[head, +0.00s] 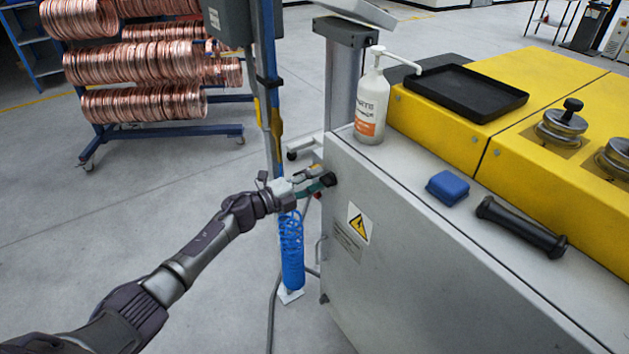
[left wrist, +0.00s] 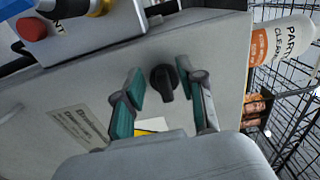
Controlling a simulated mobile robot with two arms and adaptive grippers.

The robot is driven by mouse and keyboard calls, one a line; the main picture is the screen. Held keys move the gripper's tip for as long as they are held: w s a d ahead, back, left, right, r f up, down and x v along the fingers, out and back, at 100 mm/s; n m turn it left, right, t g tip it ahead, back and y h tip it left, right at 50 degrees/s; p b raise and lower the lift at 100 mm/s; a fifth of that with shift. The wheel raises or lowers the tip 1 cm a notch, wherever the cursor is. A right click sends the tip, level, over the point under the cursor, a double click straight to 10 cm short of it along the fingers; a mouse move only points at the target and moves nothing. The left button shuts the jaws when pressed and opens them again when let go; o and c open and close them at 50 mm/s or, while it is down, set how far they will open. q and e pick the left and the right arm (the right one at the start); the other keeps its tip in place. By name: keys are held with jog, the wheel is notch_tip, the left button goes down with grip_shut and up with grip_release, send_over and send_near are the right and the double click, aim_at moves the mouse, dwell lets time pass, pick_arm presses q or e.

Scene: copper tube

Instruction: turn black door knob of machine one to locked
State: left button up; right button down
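The black door knob (left wrist: 164,81) sits on the grey front panel of the machine (head: 400,255). In the left wrist view it lies between the two teal fingertips of my left gripper (left wrist: 160,82). The fingers are spread, with a gap on the knob's left side and a smaller gap on its right. In the head view my left gripper (head: 318,183) is at the upper left of the panel, with the dark knob (head: 331,179) at its tips. My right gripper is not in view.
A yellow warning label (head: 359,223) is below the knob. A blue coiled hose (head: 291,250) hangs near my left gripper. A red button (left wrist: 32,29) is on a nearby box.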

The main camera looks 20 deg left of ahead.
pick_arm(q)
jog(key=v, duration=1.2)
jog(key=s+a+f+n+g+y, duration=0.1)
jog(key=s+a+f+n+y, duration=0.3)
jog(key=f, duration=0.7)
jog(key=s+d+f+n+g+y, duration=0.1)
jog(key=s+f+n+y, duration=0.35)
jog(key=f, duration=0.65)
jog(key=s+a+f+n+g+y, duration=0.15)
jog(key=s+f+n, duration=0.45)
jog(key=f, duration=0.6)
jog(key=s+d+f+n+g+y, duration=0.1)
jog(key=s+f+n+g, duration=0.1)
jog(key=s+f, duration=0.45)
jog(key=s+d+f+n+g, duration=0.25)
jog(key=s+f, duration=0.25)
jog(key=s, duration=0.3)
jog(key=s+d+f+n+g, duration=0.1)
jog(key=s+d+f, duration=0.1)
jog(key=s, duration=0.5)
jog(key=s+d+f+n+g, duration=0.1)
jog(key=s+d+f+g, duration=0.1)
jog(key=s, duration=0.6)
jog(key=s+d+f+n+g, duration=0.2)
jog(key=s+f, duration=0.1)
jog(key=s, duration=0.4)
jog(key=shift+s+d+f, duration=0.25)
jog(key=shift+s+d, duration=0.05)
jog(key=shift+s, duration=0.1)
jog(key=shift+w, duration=0.1)
